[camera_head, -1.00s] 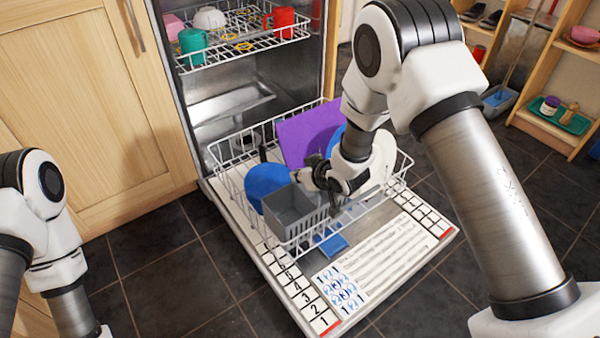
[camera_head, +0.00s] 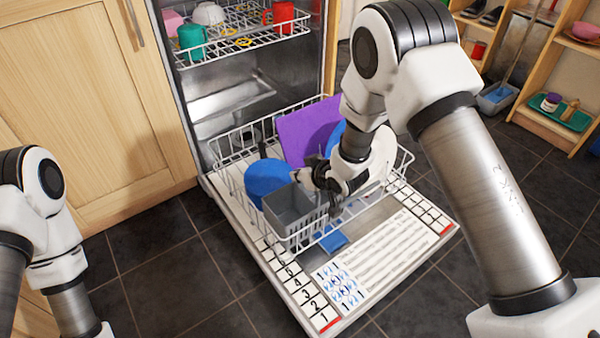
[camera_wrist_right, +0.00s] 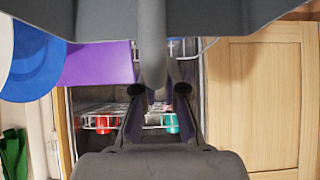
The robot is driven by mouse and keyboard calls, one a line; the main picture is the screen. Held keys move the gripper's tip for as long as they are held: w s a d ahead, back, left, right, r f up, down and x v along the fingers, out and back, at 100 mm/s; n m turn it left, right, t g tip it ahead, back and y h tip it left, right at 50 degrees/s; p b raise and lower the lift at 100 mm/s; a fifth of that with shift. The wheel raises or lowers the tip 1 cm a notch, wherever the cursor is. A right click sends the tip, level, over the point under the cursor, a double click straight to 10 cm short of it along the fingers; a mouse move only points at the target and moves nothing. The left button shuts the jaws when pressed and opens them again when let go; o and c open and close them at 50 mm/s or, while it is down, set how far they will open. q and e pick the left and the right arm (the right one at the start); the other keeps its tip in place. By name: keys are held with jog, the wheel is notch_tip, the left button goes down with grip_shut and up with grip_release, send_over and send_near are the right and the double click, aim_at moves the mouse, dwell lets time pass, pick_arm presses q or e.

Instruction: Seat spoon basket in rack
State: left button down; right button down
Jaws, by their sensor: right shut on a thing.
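The grey spoon basket (camera_head: 290,214) sits upright at the front left corner of the white wire lower rack (camera_head: 236,205), which is pulled out over the open dishwasher door. I cannot tell whether its bottom rests on the rack floor. My right gripper (camera_head: 322,180) is at the basket's right side, shut on it. In the right wrist view the grey basket (camera_wrist_right: 220,18) fills the top, with a grey handle bar (camera_wrist_right: 153,45) between the fingers (camera_wrist_right: 154,98). My left arm shows at the left edge, but its gripper is out of frame.
A blue plate (camera_head: 266,177), a purple board (camera_head: 298,135) and a white plate (camera_head: 384,155) stand in the lower rack behind the basket. The open door (camera_head: 390,250) lies below. The upper rack (camera_head: 245,45) holds cups. Dark floor tiles are clear to the left.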

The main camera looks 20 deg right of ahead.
jog(key=shift+f+b, duration=0.5)
jog(key=shift+f, duration=0.7)
jog(key=c, duration=1.2)
grip_release()
jog(key=shift+s, duration=0.1)
jog(key=v, duration=1.1)
jog(key=shift+s+d+r, duration=0.1)
jog(key=shift+s+r, duration=0.15)
jog(key=shift+r, duration=0.05)
